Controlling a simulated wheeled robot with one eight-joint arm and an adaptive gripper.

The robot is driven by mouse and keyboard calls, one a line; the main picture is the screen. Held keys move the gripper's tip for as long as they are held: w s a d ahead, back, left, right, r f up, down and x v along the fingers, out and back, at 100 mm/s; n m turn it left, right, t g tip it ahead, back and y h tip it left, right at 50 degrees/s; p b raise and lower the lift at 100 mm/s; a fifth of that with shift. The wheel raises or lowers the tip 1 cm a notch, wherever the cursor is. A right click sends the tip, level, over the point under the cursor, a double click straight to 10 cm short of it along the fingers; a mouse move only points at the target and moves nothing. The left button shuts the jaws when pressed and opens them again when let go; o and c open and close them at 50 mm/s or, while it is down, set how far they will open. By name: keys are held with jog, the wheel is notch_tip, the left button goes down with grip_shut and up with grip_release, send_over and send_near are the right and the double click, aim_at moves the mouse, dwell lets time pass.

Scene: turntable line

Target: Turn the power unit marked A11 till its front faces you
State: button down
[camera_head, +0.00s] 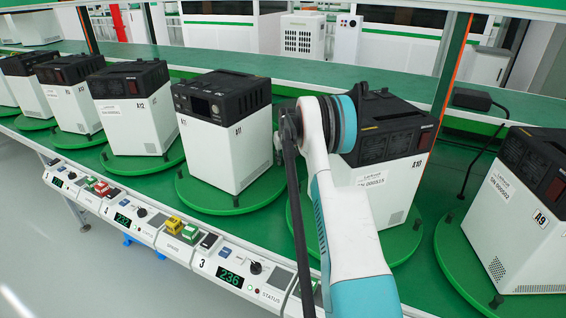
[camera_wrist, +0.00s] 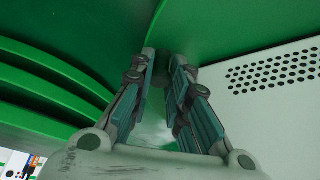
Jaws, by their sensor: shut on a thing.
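The power unit marked A11 (camera_head: 212,152) is a white box with a black top, standing on a round green turntable (camera_head: 215,206). Its black upper band with a small display and knobs points toward the lower left of the head view. A narrower side with an A11 mark shows on the right. My gripper (camera_wrist: 162,70) shows in the wrist view, its fingers shut on a small dark knob (camera_wrist: 162,78) at the green disc's edge. A white vented wall (camera_wrist: 275,78) is beside it on the right. In the head view my arm hides the fingers.
Unit A10 (camera_head: 372,178) stands close to my arm on the right, and unit A9 (camera_head: 520,215) farther right. Unit A12 (camera_head: 133,125) is on the left. A control strip with a display reading 236 (camera_head: 230,276) runs along the front edge. A black adapter (camera_head: 472,99) lies behind.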

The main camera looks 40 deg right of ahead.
jog(key=shift+w+d, duration=0.3)
jog(key=shift+w, duration=0.2)
jog(key=shift+w+d, duration=0.25)
jog(key=shift+w, duration=0.2)
jog(key=c, duration=1.8)
grip_release()
jog(key=shift+r, duration=0.15)
jog(key=v, duration=1.1)
jog(key=shift+s+r, duration=0.25)
jog(key=shift+r, duration=0.05)
jog(key=shift+a, duration=0.1)
